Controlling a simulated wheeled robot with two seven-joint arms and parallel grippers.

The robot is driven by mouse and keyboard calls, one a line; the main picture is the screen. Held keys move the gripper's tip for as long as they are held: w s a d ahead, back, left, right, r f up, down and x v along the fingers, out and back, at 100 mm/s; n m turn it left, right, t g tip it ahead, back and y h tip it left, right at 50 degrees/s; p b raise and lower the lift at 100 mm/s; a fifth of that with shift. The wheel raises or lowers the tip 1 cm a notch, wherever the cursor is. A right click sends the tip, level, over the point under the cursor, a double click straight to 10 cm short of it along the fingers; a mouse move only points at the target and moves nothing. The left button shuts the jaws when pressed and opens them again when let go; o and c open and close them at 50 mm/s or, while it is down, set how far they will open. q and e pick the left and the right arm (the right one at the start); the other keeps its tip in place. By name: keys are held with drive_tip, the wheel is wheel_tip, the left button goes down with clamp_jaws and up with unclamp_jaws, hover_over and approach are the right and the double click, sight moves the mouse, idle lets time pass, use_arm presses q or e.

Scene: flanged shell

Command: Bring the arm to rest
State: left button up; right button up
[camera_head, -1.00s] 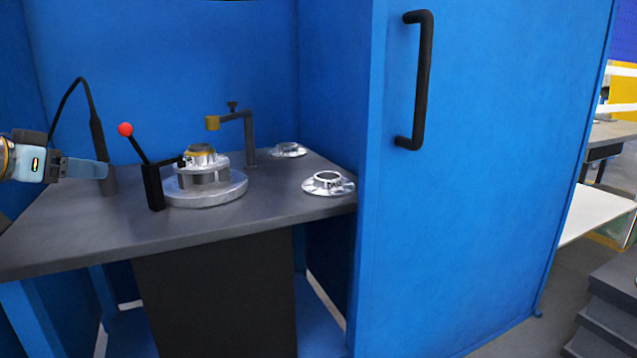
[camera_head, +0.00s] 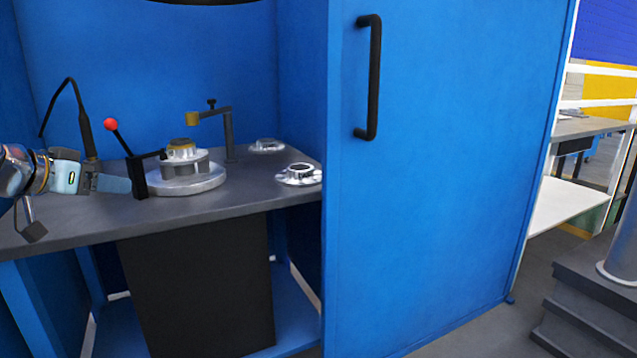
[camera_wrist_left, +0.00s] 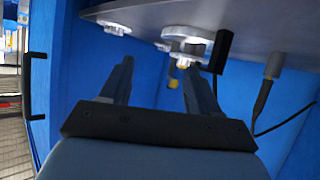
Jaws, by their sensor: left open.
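My left gripper (camera_head: 112,184) comes in from the left over the dark worktable (camera_head: 75,222). In the left wrist view its two fingers (camera_wrist_left: 158,80) stand apart with nothing between them. In the head view its tip appears just left of the black lever base, but how far apart they are in depth is hard to tell. A flanged metal shell (camera_head: 181,155) sits on the round fixture (camera_head: 187,181). Two more flanged shells, a near one (camera_head: 299,175) and a far one (camera_head: 267,145), lie on the table's right side. My right gripper is not in view.
A red-knobbed lever (camera_head: 111,124) and a clamp post with a brass tip (camera_head: 193,118) stand by the fixture. A black cabled tool (camera_head: 86,136) stands behind my gripper. A blue panel with a black handle (camera_head: 374,78) closes off the right side.

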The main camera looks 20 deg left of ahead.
use_arm(q)
drive_tip(key=w+d+f+g, duration=0.2)
drive_tip(key=w+d+f, duration=0.3)
drive_tip(key=f, duration=0.4)
drive_tip(key=w+d+f+n+g+h, duration=0.1)
drive_tip(key=w+d+f, duration=0.1)
drive_tip(key=w+f, duration=0.6)
drive_tip(key=w+d+f+g, duration=0.2)
drive_tip(key=w+d+f, duration=0.2)
drive_tip(key=f, duration=0.7)
drive_tip(key=w+d+f+g, duration=0.1)
drive_tip(key=d+f, duration=0.5)
drive_tip(key=f, duration=0.6)
drive_tip(key=s+d+f+g+h, duration=0.15)
drive_tip(key=s+d+f, duration=0.25)
drive_tip(key=d+f, duration=0.45)
drive_tip(key=s+d+f+g+h, duration=0.15)
drive_tip(key=s+d+f, duration=0.25)
drive_tip(key=d+f, duration=0.45)
drive_tip(key=s+d+f+g, duration=0.2)
drive_tip(key=s+d+f, duration=0.6)
drive_tip(key=s+d, duration=0.3)
drive_tip(key=s, duration=0.2)
drive_tip(key=shift+s+d+m+g+h, duration=0.3)
drive_tip(key=shift+s+d, duration=0.05)
drive_tip(key=shift+d, duration=0.05)
